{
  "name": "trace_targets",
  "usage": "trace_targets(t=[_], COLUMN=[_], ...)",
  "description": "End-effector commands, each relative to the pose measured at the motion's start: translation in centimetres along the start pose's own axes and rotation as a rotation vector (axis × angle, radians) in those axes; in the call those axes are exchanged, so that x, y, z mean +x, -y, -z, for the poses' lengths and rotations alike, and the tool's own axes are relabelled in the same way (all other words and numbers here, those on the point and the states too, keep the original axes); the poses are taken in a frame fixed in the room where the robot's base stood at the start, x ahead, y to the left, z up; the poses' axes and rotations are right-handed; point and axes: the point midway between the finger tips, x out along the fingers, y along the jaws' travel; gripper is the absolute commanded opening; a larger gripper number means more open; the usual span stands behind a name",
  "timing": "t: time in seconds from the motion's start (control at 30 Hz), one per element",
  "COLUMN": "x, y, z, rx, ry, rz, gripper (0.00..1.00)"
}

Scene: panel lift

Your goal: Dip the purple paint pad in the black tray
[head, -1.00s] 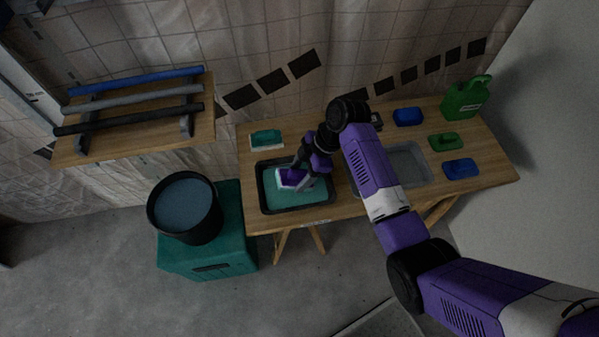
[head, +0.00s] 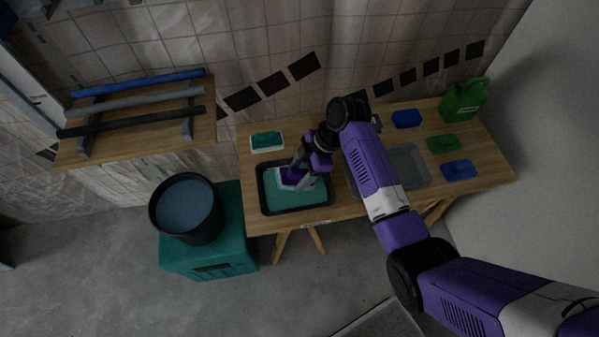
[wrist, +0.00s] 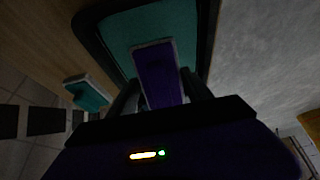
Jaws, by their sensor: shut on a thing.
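The purple paint pad (wrist: 160,74) is between the fingers of my gripper (wrist: 160,92), which is shut on it. In the head view the pad (head: 287,178) shows purple with a pale edge, over the left part of the black tray (head: 264,204). The tray holds teal paint (head: 300,199) and also shows in the wrist view (wrist: 100,38). My gripper (head: 297,177) reaches down into the tray's outline from the right. I cannot tell whether the pad's underside touches the paint.
A teal pad (head: 267,141) lies behind the tray on the wooden table (head: 350,207). A grey tray (head: 408,168), blue and green pads (head: 443,144) and a green jug (head: 463,101) are to the right. A black bucket (head: 186,207) stands left on a teal box (head: 235,240).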

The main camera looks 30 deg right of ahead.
Motion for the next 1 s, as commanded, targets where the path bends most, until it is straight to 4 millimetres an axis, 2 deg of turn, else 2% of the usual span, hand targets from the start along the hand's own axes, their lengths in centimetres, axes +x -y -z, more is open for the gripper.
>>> trace_targets(t=[0.03, 0.6, 1.0], x=[-0.9, -5.4, -5.5], y=[0.0, 0.0, 0.0], z=[0.4, 2.6, 2.7], rx=[0.000, 0.000, 0.000], ry=[0.000, 0.000, 0.000], rz=[-0.001, -0.001, -0.001], gripper=[0.26, 0.26, 0.26])
